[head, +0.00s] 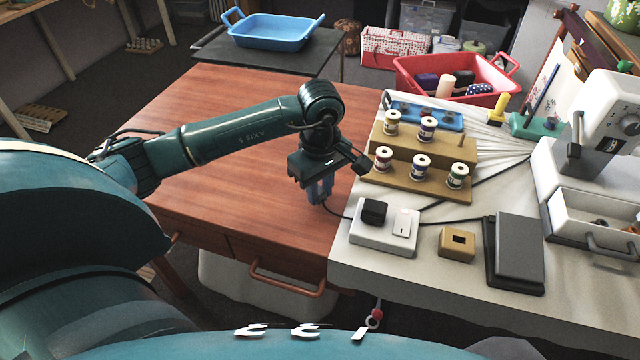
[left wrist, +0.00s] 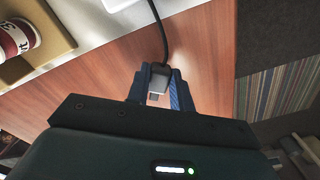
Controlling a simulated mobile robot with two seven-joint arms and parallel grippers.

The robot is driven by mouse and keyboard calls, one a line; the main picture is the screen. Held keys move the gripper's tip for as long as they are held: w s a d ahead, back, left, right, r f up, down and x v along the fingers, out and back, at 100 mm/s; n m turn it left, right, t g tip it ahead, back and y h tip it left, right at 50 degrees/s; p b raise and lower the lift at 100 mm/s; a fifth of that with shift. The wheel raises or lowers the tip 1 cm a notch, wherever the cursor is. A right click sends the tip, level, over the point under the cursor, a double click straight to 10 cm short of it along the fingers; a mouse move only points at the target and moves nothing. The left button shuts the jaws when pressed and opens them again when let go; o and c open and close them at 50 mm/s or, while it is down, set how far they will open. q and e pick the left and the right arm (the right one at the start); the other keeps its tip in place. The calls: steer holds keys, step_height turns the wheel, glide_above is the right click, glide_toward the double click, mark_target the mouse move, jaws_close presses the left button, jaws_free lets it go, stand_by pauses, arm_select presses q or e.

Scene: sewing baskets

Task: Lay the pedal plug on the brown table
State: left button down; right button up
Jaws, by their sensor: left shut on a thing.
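The pedal plug (left wrist: 160,83) is a small grey block with a metal tip on a black cord (left wrist: 163,40). My left gripper (left wrist: 160,90) is shut on it, with blue fingers on both sides. In the head view my left gripper (head: 320,190) points down above the right part of the brown table (head: 230,140), near the white cloth surface. The plug is mostly hidden by the fingers there, and its cord (head: 333,209) runs right toward the white power strip (head: 368,236). Whether the plug touches the table is unclear. My right gripper is not in view.
A dark foot pedal (head: 518,255) and a tan block with a square hole (head: 457,243) lie on the white cloth (head: 400,285). A tan stepped rack (head: 410,178) holds several thread spools. The brown table is otherwise clear to the left.

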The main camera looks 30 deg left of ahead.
arm_select(q)
steer(key=c, duration=1.6)
jaws_free()
steer(key=o, duration=0.5)
steer(key=shift+c, duration=0.2)
steer(key=shift+r, duration=0.1)
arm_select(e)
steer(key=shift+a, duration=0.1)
arm_select(q)
step_height(320, 180, up, 13)
steer(key=shift+p, duration=0.3)
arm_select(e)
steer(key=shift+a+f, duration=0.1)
arm_select(q)
steer(key=shift+r, duration=0.1)
